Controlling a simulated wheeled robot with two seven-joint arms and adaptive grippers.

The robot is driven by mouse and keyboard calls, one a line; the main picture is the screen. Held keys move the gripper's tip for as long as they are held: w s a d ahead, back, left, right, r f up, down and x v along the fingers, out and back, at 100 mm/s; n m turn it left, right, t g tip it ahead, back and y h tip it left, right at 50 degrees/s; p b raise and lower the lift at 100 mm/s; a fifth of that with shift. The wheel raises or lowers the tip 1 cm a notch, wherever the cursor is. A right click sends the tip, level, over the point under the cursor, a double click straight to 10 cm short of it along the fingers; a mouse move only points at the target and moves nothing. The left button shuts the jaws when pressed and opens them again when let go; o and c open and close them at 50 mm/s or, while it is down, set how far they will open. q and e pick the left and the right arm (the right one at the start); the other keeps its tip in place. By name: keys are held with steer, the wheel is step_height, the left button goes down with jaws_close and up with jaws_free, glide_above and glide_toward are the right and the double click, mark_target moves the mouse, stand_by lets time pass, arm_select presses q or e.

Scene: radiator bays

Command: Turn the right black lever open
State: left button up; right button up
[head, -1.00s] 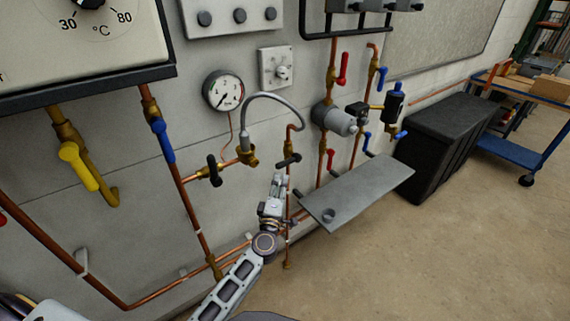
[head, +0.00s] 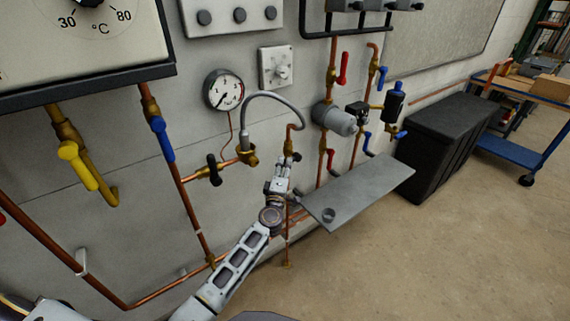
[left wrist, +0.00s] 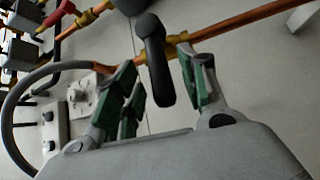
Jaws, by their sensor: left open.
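The right black lever (left wrist: 155,62) sits on a brass valve on a copper pipe. In the left wrist view it lies between the green-padded fingers of my left gripper (left wrist: 160,92), which is open around it, with gaps on both sides. In the head view my left gripper (head: 284,168) is at this valve, below the grey hose's right end, and hides most of the lever. The left black lever (head: 214,169) stands on the pipe branch to the left, away from the gripper. My right gripper is not in view.
A grey shelf (head: 360,190) juts out just right of my left gripper. A grey hose (head: 276,96) arches above it, near a pressure gauge (head: 223,90). Red and blue levers sit on pipes to the right. A black chest (head: 450,145) stands on the floor beyond.

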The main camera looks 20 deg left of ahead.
arm_select(q)
steer(key=shift+w+a+r, duration=0.1)
steer(key=shift+w, duration=0.6)
steer(key=shift+w+a+r, duration=0.1)
steer(key=shift+w, duration=0.55)
steer(key=shift+c, duration=0.2)
jaws_close()
